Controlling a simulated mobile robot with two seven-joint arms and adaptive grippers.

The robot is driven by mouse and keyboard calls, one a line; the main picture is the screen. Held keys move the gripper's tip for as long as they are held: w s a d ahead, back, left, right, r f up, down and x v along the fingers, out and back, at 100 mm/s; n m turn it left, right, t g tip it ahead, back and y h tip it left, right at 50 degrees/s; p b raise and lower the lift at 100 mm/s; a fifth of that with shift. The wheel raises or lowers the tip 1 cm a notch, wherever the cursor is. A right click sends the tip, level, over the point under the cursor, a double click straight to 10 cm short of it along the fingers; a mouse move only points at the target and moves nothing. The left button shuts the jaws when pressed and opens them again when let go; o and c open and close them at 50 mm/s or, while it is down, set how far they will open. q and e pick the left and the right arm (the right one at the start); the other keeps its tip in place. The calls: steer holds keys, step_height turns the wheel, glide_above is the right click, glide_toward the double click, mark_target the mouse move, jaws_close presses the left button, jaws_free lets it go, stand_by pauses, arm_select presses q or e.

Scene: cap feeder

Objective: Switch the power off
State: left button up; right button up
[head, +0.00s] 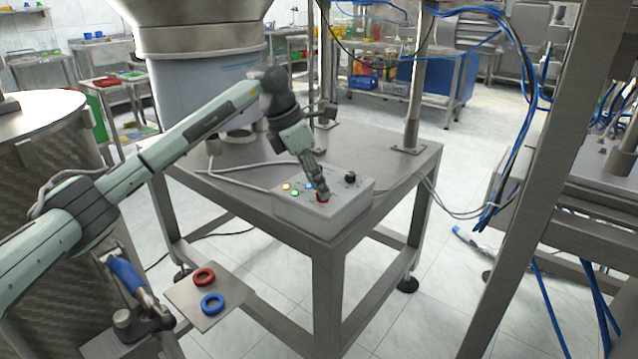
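A grey control box (345,206) sits on the front corner of a steel table. Its sloped top has several small coloured lights or buttons (290,189), a black knob (350,177) and a red button (322,198). My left gripper (321,192) points down at the red button, its fingertips at or just above it; I cannot tell if they touch. The fingers look close together, with nothing held between them. They hide part of the panel. My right gripper is not in view.
The steel table (390,150) carries a large hopper (205,80) and upright posts. Cables run off the box to both sides. A small plate (190,297) with a red ring and a blue ring stands at lower left. A metal frame with blue hoses is at right.

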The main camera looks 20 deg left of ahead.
arm_select(q)
steer(key=shift+d+f, duration=0.1)
steer(key=shift+f, duration=0.25)
jaws_close()
